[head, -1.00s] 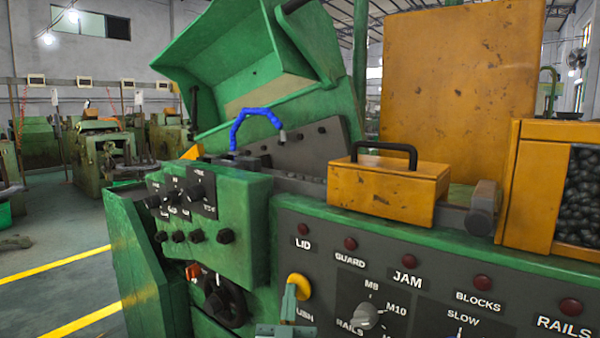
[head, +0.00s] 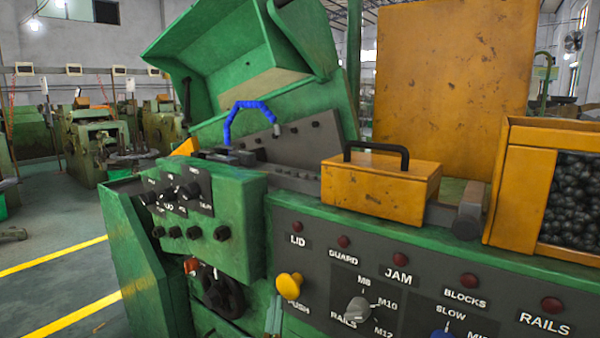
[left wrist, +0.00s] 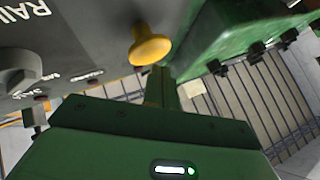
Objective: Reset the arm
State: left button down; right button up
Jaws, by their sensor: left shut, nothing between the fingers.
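My left gripper (head: 273,316) shows at the bottom edge of the head view, just below and left of a yellow push knob (head: 289,286). It is shut and holds nothing. In the left wrist view its narrow fingers (left wrist: 160,84) are together, and the yellow knob (left wrist: 150,50) stands beyond them. I cannot tell from these views how wide the gap between fingers and knob is. The knob sits on the grey control panel (head: 320,270) of a green machine. My right gripper is in neither view.
A green control box (head: 225,195) with black knobs juts out left of the panel. An orange box with a black handle (head: 380,185) stands on the machine. The green lid (head: 235,55) is raised. Open floor (head: 45,250) with yellow lines lies to the left.

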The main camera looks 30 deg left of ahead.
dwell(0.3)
